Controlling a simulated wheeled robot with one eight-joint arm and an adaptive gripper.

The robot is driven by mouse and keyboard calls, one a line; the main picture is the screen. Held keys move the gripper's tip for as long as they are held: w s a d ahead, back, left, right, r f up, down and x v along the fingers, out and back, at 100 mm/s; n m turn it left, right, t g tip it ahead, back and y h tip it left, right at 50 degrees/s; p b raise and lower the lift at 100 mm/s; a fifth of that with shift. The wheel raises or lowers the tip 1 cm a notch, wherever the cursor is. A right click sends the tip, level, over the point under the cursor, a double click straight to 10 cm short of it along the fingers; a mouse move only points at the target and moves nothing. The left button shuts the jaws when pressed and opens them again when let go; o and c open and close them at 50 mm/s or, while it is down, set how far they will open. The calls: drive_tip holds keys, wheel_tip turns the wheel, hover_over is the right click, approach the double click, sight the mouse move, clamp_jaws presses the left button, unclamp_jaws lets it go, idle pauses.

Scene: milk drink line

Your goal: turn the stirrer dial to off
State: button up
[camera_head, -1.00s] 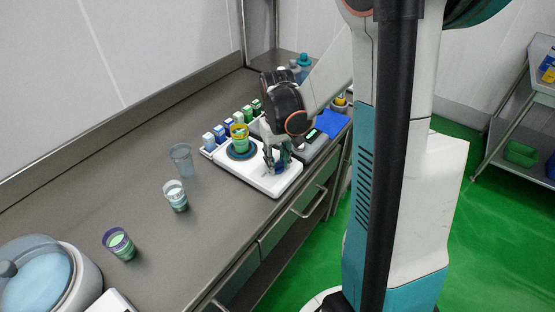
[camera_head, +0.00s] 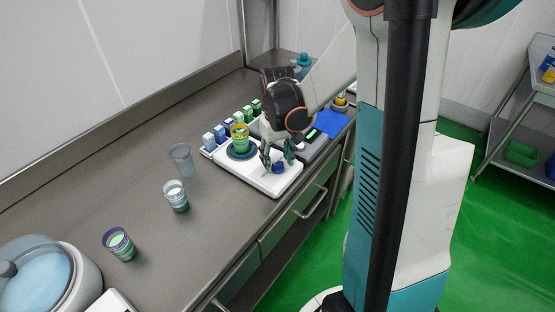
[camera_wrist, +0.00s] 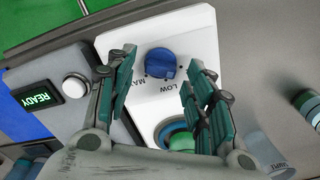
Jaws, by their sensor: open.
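The blue stirrer dial (camera_head: 278,167) sits on the front corner of the white stirrer base (camera_head: 262,180). In the wrist view the dial (camera_wrist: 160,64) shows between my fingertips, with LOW and MAX printed beside it. I cannot tell which mark it points to, and I see no OFF label. My gripper (camera_head: 277,157) is open just above the dial, its teal fingers apart. In the wrist view my gripper (camera_wrist: 158,72) shows a finger on each side, with no clear contact. A yellow and green cup (camera_head: 239,139) stands on the round stirrer plate (camera_head: 241,154).
A grey unit with a READY display (camera_wrist: 38,98) and white button (camera_wrist: 76,86) adjoins the base. Several small cartons (camera_head: 208,141) stand behind. A clear cup (camera_head: 181,160) and two filled cups (camera_head: 175,196), (camera_head: 119,244) stand on the open counter to the left.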

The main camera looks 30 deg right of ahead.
sight(277, 163)
wheel_tip(277, 163, up, 11)
idle(0.4)
drive_tip(key=shift+r, duration=0.15)
